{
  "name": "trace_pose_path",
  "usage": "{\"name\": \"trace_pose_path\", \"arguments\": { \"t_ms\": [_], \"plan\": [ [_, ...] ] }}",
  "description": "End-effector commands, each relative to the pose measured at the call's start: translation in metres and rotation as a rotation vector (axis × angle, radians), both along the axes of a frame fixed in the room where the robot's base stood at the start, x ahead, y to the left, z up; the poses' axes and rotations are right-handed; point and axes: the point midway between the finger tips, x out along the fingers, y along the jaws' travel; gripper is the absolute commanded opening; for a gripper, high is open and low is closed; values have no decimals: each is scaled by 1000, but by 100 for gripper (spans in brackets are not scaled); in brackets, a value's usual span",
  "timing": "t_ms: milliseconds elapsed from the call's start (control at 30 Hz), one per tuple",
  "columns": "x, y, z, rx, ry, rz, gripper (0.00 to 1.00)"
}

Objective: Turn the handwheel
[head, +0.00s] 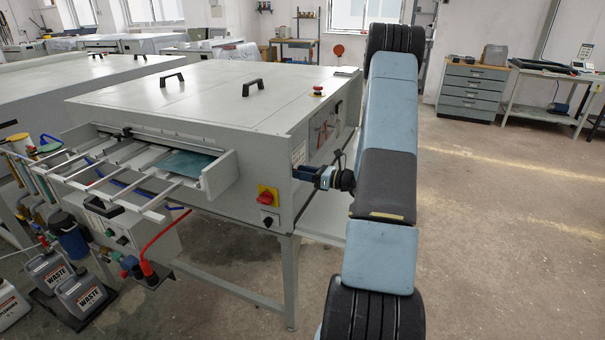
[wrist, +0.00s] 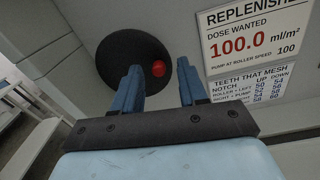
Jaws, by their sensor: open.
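The handwheel (wrist: 120,48) is a black round disc on the grey side panel of the plate processor, with a red knob (wrist: 158,68) near its right edge in the wrist view. My gripper (wrist: 160,75) is open. Its two blue fingers point at the wheel, and the red knob shows between their tips. I cannot tell whether a finger touches the wheel or knob. In the head view my gripper (head: 325,178) is at the right side of the plate processor (head: 215,95), and I cannot make out the handwheel there.
A white label headed REPLENISH (wrist: 255,40), with a gear table below it, is right of the wheel. A red and yellow switch (head: 268,194) is on the machine's front. A red stop button (head: 318,91) is on top. The floor (head: 500,220) at right is clear.

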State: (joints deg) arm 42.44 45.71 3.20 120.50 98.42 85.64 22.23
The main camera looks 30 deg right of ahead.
Motion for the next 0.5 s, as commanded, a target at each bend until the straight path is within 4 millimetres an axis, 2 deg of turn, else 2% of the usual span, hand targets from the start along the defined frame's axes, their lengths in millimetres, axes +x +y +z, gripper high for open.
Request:
{"name": "trace_pose_path", "arguments": {
  "t_ms": [367,500],
  "plan": [
    [4,4,0,0,0,0,42],
    [4,3,0,0,0,0,31]
  ]
}}
